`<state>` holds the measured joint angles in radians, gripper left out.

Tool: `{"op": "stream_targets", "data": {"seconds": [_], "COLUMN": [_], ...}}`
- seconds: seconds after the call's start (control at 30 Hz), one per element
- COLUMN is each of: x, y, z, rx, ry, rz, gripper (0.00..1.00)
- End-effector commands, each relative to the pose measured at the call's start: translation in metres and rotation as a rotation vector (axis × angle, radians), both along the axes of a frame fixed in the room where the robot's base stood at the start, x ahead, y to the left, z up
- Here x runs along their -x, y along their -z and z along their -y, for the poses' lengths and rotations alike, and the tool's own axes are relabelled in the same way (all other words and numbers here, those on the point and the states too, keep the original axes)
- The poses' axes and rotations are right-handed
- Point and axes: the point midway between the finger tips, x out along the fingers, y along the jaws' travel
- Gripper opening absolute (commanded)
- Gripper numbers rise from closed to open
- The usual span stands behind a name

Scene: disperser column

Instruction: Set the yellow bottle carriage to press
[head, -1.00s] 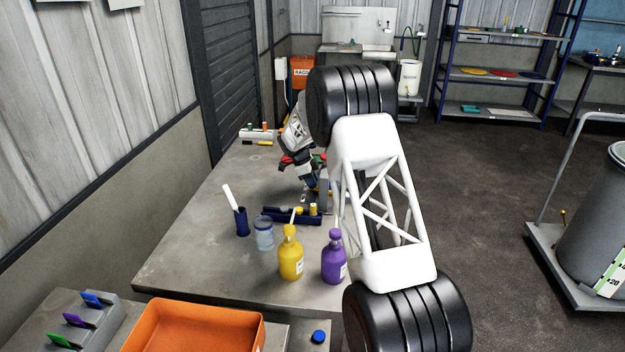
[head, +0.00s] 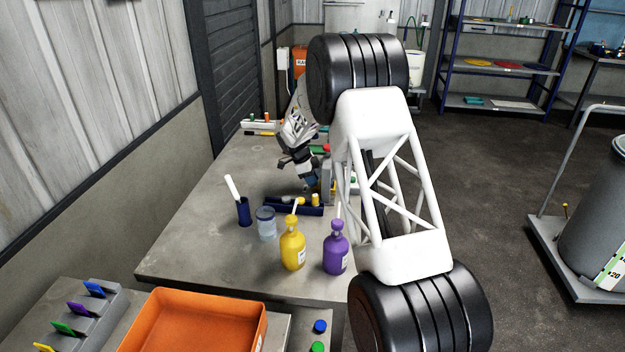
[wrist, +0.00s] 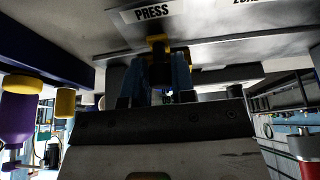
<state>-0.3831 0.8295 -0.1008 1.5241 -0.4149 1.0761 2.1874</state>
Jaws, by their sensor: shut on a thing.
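In the wrist view a white PRESS label (wrist: 153,10) is on a grey overhead plate. A yellow piece (wrist: 158,42), apparently part of the yellow carriage, sits just below the label, between the bluish fingers of my gripper (wrist: 157,68). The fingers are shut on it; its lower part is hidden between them. In the head view my gripper (head: 309,182) is at the grey column (head: 327,180), partly hidden by my arm. The yellow pump bottle (head: 292,250) stands upright on the table, nearer the camera and apart from my gripper.
A purple pump bottle (head: 335,252) stands right of the yellow one. A clear jar (head: 266,224), a dark blue cup (head: 244,212) and a dark blue rack (head: 290,206) are close by. An orange tray (head: 195,325) is in front. The table's left side is clear.

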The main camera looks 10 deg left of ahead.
Motion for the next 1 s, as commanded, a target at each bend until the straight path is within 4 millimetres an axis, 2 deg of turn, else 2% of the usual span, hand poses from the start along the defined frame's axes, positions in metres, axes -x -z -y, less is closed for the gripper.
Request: {"op": "stream_targets", "data": {"seconds": [0.03, 0.17, 0.63, 1.0], "x": [0.004, 0.003, 0.002, 0.002], "y": [0.001, 0.001, -0.006, -0.044], "z": [0.001, 0.000, -0.003, -0.018], "rx": [0.004, 0.004, 0.002, 0.001], "ry": [0.003, 0.002, 0.000, 0.001], "rz": [-0.009, -0.007, -0.003, -0.003], "gripper": [0.27, 0.47, 0.48, 0.48]}}
